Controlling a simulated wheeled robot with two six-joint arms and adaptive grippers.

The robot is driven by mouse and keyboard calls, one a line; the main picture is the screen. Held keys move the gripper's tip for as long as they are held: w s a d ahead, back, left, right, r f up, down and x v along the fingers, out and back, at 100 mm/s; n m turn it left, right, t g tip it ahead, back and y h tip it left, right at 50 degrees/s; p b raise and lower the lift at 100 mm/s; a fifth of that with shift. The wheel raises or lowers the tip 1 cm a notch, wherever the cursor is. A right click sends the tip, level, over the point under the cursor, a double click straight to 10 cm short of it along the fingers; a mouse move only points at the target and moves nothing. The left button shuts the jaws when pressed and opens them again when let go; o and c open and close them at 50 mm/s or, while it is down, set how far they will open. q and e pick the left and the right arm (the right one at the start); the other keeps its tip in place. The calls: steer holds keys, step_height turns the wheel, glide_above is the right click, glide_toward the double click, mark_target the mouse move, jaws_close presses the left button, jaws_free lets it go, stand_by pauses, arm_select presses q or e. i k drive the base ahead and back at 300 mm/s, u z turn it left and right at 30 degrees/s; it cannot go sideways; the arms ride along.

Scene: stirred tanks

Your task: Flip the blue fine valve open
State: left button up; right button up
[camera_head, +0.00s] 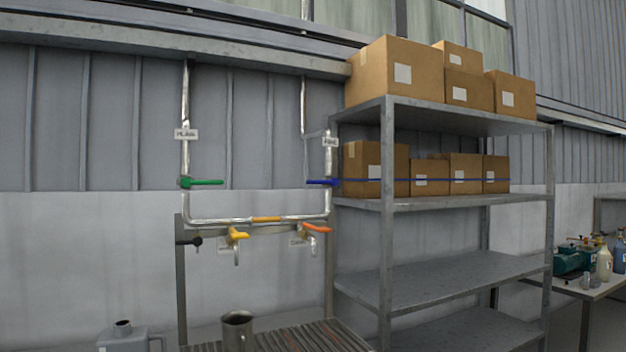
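The blue valve (333,182) sits on the right vertical pipe, below a small label plate (330,141) that seems to read "FINE". Its blue lever points left and lies horizontal, across the pipe. A green-handled valve (187,182) sits on the left vertical pipe under a "MAIN" label (186,134), its lever horizontal and pointing right. Neither of my grippers shows in the head view.
A metal shelf rack (388,250) with several cardboard boxes (395,75) stands right beside the blue valve. Yellow (237,234) and orange (316,228) tap handles are below. A metal mug (238,328) stands on a slatted surface. A bench (600,287) with bottles is far right.

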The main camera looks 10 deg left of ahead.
mark_target(320, 182)
steer(key=u, duration=0.6)
steer(key=i, duration=1.25)
steer(key=z, duration=0.3)
steer(key=k, duration=0.6)
steer(key=z, duration=0.9)
steer(key=i, duration=0.5)
